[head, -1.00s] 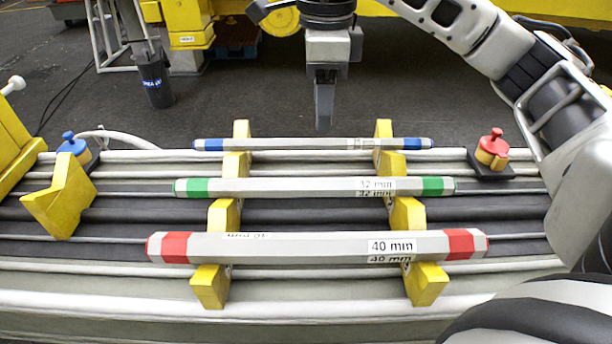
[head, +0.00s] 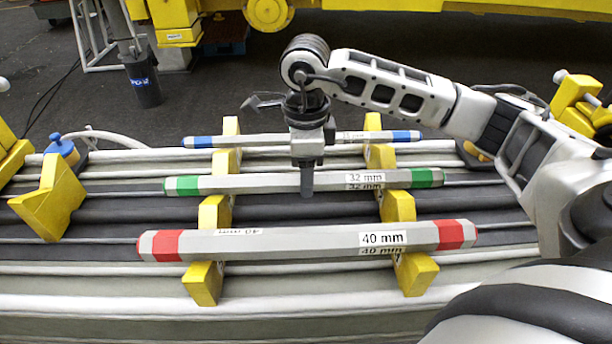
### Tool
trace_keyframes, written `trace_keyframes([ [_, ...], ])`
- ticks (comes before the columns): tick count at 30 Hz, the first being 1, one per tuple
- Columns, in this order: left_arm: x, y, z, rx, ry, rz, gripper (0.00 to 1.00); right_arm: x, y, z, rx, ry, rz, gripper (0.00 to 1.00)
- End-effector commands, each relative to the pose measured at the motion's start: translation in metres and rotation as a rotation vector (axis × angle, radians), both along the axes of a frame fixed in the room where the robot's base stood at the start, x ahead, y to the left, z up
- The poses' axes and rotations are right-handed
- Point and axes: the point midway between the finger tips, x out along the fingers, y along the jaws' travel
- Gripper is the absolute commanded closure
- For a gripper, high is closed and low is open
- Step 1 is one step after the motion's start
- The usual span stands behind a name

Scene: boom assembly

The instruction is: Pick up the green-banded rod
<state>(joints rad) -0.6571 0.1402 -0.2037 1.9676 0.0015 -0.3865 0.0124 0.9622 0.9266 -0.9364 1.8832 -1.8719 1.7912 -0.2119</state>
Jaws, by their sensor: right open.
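The green-banded rod (head: 260,184) is a grey bar with a green band near each end and a "32 mm" label. It lies level across two yellow notched supports (head: 397,206), between the other two rods. My right gripper (head: 307,190) points down at the middle of this rod, its fingers overlapping the rod in the picture. It is open; the fingers show edge-on, so I cannot tell whether they straddle or touch the rod. My left gripper is not in view.
The blue-banded rod (head: 250,141) lies behind, partly hidden by my right gripper. The red-banded rod (head: 300,241), marked "40 mm", lies in front. A blue-topped knob (head: 62,146) and yellow block (head: 50,200) stand at left. Yellow machinery is at the back.

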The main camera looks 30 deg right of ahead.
Motion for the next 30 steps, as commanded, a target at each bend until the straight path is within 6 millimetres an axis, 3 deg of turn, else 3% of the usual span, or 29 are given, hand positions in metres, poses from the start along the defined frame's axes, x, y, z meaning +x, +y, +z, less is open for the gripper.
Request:
trace_keyframes([
  [9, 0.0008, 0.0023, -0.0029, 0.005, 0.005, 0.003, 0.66, 0.0002, -0.0005, -0.008, -0.001, -0.002, 0.0, 0.45],
  [11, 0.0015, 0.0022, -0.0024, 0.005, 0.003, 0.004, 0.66, 0.0002, -0.0005, -0.0079, -0.001, -0.002, 0.0, 0.59],
  [15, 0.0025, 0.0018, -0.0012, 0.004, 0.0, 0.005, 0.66, 0.0002, -0.0005, -0.0077, -0.001, -0.002, 0.0, 0.98],
  [30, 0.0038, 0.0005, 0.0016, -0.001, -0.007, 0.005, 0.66, 0.0016, -0.0001, 0.0008, 0.002, -0.008, -0.001, 1.0],
])
